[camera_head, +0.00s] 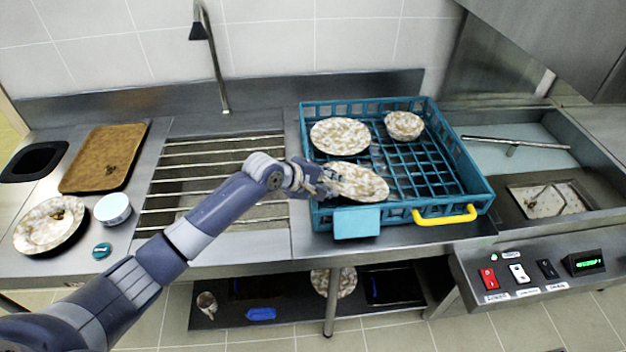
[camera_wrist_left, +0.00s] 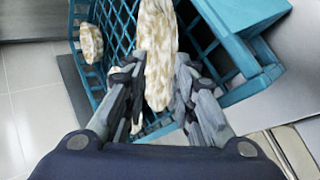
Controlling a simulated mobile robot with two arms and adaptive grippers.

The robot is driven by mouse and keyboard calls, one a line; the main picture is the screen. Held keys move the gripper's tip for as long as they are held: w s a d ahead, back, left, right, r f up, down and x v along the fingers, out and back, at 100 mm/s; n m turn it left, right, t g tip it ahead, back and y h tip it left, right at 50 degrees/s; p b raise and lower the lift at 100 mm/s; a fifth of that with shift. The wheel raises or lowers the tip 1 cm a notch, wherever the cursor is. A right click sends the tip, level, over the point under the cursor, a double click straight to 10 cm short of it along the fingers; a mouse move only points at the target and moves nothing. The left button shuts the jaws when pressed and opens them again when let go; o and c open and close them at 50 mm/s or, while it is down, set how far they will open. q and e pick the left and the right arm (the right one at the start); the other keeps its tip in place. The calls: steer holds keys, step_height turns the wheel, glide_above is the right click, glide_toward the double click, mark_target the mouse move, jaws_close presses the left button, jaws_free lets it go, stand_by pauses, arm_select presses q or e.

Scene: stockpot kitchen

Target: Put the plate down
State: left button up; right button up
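My left gripper (camera_head: 318,182) reaches in from the left over the near left corner of the blue rack (camera_head: 468,184). Its fingers are closed about the rim of a mottled white-and-brown plate (camera_head: 360,184), one on each side. In the left wrist view the plate (camera_wrist_left: 156,40) shows nearly edge-on between the fingertips (camera_wrist_left: 158,75). The plate is over the rack's near left part, and I cannot tell whether it rests on the grid. A second mottled plate (camera_head: 340,136) lies behind it in the rack, with a mottled bowl (camera_head: 404,125) to the right. My right gripper is out of view.
A blue flap (camera_head: 357,222) and yellow handle (camera_head: 444,215) are on the rack's front. The rack's middle and right are free. Left are a slatted drain (camera_head: 200,165), brown tray (camera_head: 104,155) and a plate with scraps (camera_head: 48,224). A control panel (camera_head: 535,270) stands front right.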

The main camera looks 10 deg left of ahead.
arm_select(q)
steer(key=b+v, duration=0.1)
steer(key=v, duration=0.9)
